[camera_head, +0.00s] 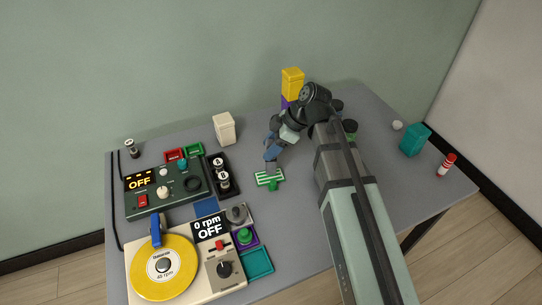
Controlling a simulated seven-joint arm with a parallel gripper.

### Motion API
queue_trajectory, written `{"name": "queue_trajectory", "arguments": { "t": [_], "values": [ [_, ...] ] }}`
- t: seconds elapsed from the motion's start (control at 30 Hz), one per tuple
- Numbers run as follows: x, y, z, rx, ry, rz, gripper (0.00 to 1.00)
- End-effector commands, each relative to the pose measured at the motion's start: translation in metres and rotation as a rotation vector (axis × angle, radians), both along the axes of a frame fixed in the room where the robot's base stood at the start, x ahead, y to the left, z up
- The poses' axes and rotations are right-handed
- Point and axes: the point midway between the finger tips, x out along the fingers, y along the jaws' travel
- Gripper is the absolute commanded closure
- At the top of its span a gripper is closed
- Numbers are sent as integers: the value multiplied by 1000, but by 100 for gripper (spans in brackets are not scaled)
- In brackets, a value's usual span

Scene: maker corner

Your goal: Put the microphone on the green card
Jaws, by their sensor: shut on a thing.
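My gripper (271,154) reaches down and left from the wrist, over the middle of the table. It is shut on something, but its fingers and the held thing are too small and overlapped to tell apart. I cannot clearly make out the microphone; it may be what is held. A green-and-white striped flat piece (265,179), which looks like the green card, lies just below the fingertips in the picture. A plain green part (277,186) shows against it. I cannot tell whether the gripper or its load touches the card.
A green control box (151,204), a black tray with knobs (212,163) and a turntable (136,270) fill the left. A white block (224,128) and a yellow block (292,84) stand behind.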

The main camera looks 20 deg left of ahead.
Motion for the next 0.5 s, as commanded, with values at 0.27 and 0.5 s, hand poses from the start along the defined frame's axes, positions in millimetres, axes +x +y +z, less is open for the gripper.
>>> {"name": "queue_trajectory", "arguments": {
  "t": [0.27, 0.5],
  "values": [
    [0, 0, -16, 1, 1, 1, 100],
    [0, 0, -40, 0, 2, 0, 100]
  ]
}}
